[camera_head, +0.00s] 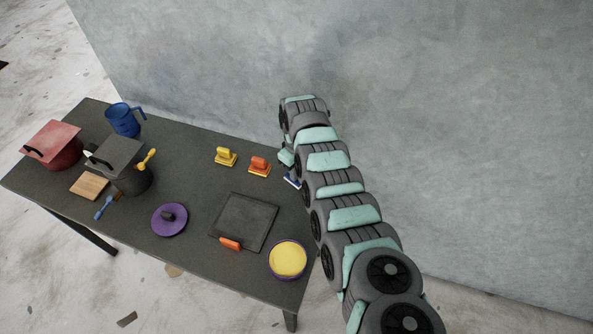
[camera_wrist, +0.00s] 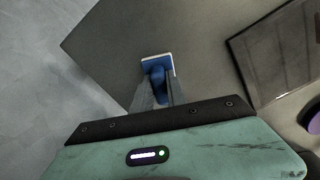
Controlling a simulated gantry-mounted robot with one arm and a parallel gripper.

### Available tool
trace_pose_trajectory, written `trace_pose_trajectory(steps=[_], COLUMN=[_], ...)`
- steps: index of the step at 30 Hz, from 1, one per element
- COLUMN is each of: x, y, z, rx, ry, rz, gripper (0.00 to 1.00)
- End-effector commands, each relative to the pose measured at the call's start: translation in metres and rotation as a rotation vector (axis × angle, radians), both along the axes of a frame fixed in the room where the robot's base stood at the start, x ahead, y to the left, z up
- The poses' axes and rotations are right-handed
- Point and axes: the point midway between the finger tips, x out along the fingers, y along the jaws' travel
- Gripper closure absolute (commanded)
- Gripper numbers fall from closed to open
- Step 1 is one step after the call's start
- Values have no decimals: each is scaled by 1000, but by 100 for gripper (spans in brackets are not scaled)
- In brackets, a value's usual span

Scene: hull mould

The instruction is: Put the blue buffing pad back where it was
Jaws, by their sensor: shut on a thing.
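The blue buffing pad (camera_wrist: 157,60) has a blue handle and a pale-edged flat base. My gripper (camera_wrist: 159,88) is shut on its handle in the wrist view. In the head view the blue pad (camera_head: 292,181) shows as a small blue and white piece below my gripper (camera_head: 289,168), near the back right edge of the table, partly hidden by my arm. I cannot tell whether its base touches the table. A yellow pad (camera_head: 226,156) and an orange pad (camera_head: 260,167) stand to its left, roughly in a row with it.
The dark table (camera_head: 190,178) also bears a black tray (camera_head: 246,222) with an orange-handled tool (camera_head: 230,243), a purple-rimmed yellow bowl (camera_head: 288,259), a purple lid (camera_head: 169,219), pots (camera_head: 131,178), a blue jug (camera_head: 123,119) and a board (camera_head: 89,186). A wall (camera_head: 420,110) stands behind.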

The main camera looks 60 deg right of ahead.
Motion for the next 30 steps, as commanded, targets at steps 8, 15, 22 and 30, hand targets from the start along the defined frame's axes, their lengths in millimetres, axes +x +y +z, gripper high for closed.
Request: trace_pose_trajectory(steps=[8,15,22,30], x=[0,0,1,2], y=[0,0,0,-1], z=[-2,-2,9,49], rx=[0,1,0,-4], ry=[0,0,-1,-4], rz=[0,0,1,1], gripper=[64,60,60,60])
